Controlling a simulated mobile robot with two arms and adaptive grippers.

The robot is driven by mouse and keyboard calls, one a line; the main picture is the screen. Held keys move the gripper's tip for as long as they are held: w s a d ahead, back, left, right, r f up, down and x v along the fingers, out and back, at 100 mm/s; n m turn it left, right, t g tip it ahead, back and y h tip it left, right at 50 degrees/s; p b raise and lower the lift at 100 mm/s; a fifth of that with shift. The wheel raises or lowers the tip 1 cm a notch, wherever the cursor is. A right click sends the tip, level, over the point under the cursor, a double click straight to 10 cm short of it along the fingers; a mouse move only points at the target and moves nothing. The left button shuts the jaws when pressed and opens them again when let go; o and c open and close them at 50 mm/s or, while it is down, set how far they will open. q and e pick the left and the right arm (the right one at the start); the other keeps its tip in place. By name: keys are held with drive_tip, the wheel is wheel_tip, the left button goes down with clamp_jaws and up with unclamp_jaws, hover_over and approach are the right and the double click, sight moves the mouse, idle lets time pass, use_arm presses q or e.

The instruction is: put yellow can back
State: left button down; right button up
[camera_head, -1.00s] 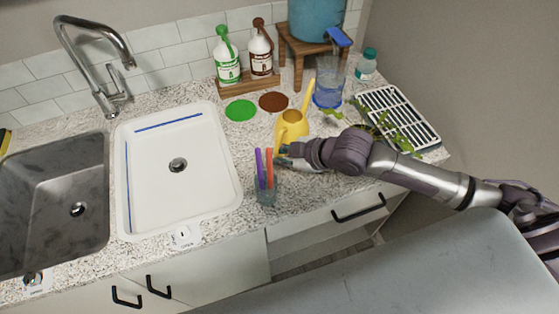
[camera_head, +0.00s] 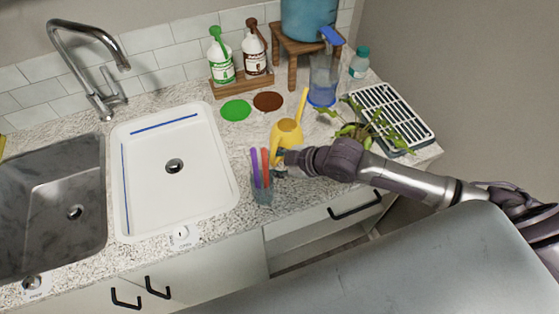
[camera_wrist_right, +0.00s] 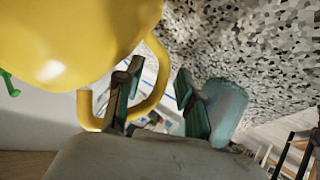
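The yellow watering can (camera_head: 287,132) stands on the counter, right of the white basin and behind the pen cup. My right gripper (camera_head: 281,160) is low at the can's near side. In the right wrist view, the can's yellow body (camera_wrist_right: 60,40) fills the upper left and its looped handle hangs down from it. My right gripper (camera_wrist_right: 158,98) has its two fingers spread, with part of the handle between them and a visible gap to the right finger. The exact contact in the head view is hidden by the wrist. My left gripper is out of view.
A glass cup with pens (camera_head: 262,180) stands close left of my right gripper. A potted plant (camera_head: 358,128) is just behind my forearm, beside a slatted rack (camera_head: 393,118). A blue pitcher (camera_head: 323,82) stands behind. Green (camera_head: 236,110) and brown (camera_head: 268,101) discs lie behind the can.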

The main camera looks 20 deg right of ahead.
drive_tip(key=b+v, duration=0.1)
drive_tip(key=v, duration=1.1)
drive_tip(key=shift+f, duration=0.15)
